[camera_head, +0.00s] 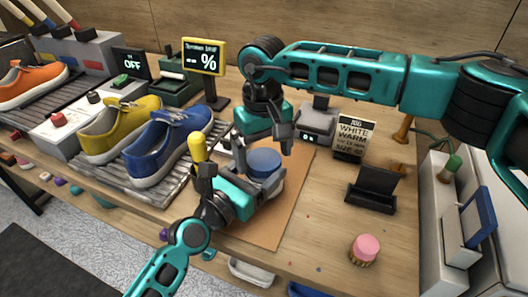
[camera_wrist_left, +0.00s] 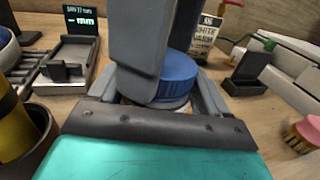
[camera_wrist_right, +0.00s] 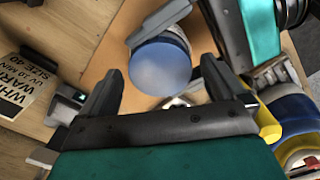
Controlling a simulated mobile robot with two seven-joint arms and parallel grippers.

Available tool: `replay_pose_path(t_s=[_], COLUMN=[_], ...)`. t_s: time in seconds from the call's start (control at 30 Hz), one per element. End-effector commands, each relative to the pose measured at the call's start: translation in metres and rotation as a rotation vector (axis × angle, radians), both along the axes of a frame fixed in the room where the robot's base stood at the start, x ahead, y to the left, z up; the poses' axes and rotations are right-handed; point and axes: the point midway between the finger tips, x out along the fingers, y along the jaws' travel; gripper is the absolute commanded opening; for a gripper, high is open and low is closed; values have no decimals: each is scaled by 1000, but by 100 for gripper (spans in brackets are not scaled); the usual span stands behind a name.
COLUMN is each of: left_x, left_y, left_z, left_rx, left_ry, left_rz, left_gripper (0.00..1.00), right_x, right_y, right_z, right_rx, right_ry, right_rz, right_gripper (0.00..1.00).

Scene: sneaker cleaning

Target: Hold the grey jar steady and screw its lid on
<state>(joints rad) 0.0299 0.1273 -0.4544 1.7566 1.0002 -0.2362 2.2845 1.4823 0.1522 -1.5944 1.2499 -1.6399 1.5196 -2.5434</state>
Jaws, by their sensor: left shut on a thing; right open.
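The blue lid (camera_head: 264,161) sits on top of the grey jar (camera_head: 273,186) on the brown mat. I cannot tell whether the lid is threaded. My left gripper (camera_head: 256,172) is shut around the jar from the near left, below the lid. In the left wrist view the lid (camera_wrist_left: 180,75) shows above the jar's rim, partly hidden by a dark finger of my right gripper. My right gripper (camera_head: 270,143) hangs above the lid with its fingers open. In the right wrist view the round lid (camera_wrist_right: 160,66) lies between its fingertips, with gaps on both sides.
Yellow (camera_head: 118,128) and blue (camera_head: 165,145) sneakers stand on a rack at left. A small scale (camera_head: 316,120), a label sign (camera_head: 353,135) and a black stand (camera_head: 372,190) are behind and right. A pink-topped brush (camera_head: 365,249) stands at front right.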

Motion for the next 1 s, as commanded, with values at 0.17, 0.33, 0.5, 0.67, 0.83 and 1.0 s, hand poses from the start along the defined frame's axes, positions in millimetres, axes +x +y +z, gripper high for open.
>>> replay_pose_path(t_s=[0.17,0.33,0.5,0.67,0.83,1.0], left_x=[-2,-2,-2,-2,-2,-2], left_y=[-1,-1,-1,-1,-1,-1], left_z=[-7,-7,-7,-7,-7,-7], left_rx=[6,5,5,5,5,5], left_ry=[14,15,15,15,15,15], left_rz=[-6,-6,-6,-6,-6,-6], left_gripper=[0,0,0,0,0,0], right_x=[1,1,1,1,1,0], right_y=[1,1,1,0,1,0], right_z=[26,40,40,45,64,74], right_rx=[6,3,3,3,6,6], right_ry=[-6,-4,-3,-4,-6,-3], right_rz=[-1,-1,-1,31,185,279], right_gripper=[99,99,99,95,95,95])
